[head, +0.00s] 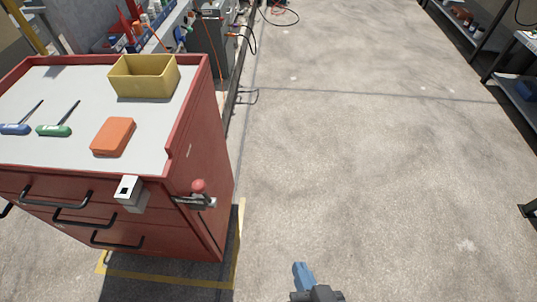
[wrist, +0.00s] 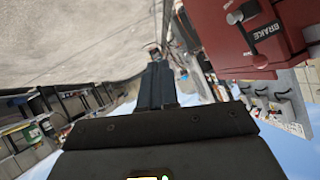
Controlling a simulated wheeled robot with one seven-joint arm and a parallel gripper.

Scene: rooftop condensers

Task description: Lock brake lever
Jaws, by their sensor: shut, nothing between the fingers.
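The brake lever (head: 199,186) has a round red knob and sits on a dark bracket at the front right corner of a red tool cabinet (head: 205,130). In the wrist view, which is tilted over, the lever (wrist: 236,18) shows at upper right beside a dark plate reading BRAKE (wrist: 265,30). My gripper (head: 300,268), with blue fingers, is low in the head view, right of the cabinet and apart from the lever. In the wrist view my gripper (wrist: 156,68) is shut and empty, pointing away from the lever.
On the cabinet top lie a yellow bin (head: 143,77), an orange box (head: 113,137), a green screwdriver (head: 54,131) and a blue screwdriver (head: 16,129). A grey block (head: 130,193) is on the cabinet's front edge. Open concrete floor (head: 370,150) lies right; shelving (head: 515,85) stands far right.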

